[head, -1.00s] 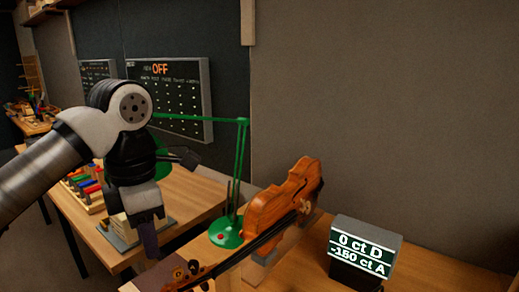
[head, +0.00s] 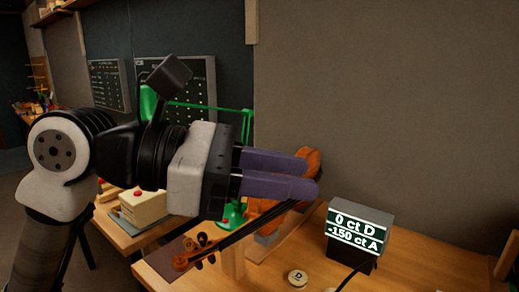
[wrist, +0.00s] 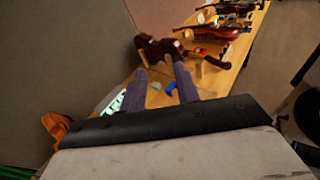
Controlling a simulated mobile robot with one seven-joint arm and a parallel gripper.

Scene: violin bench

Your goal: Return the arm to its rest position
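My gripper (head: 308,175) is at the centre of the head view, its two purple fingers pointing right. A gap shows between the fingers, and I see nothing held. In the wrist view the fingers (wrist: 160,78) are also apart, with bench top behind them. My arm is folded at the left of the head view. The orange-brown violin (head: 315,158) is on the bench, mostly hidden behind my gripper. Its dark scroll and pegs (head: 190,257) show below the gripper. I cannot tell from the head view how far the fingers are from the violin.
The tuner display (head: 355,230) reads 0 ct D, -150 ct A and stands right of my gripper. A small round disc (head: 297,278) lies on the bench (head: 430,265). A green lamp (head: 247,125) is partly hidden behind the gripper. Dark brown instrument-like objects (wrist: 165,48) lie farther along in the wrist view.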

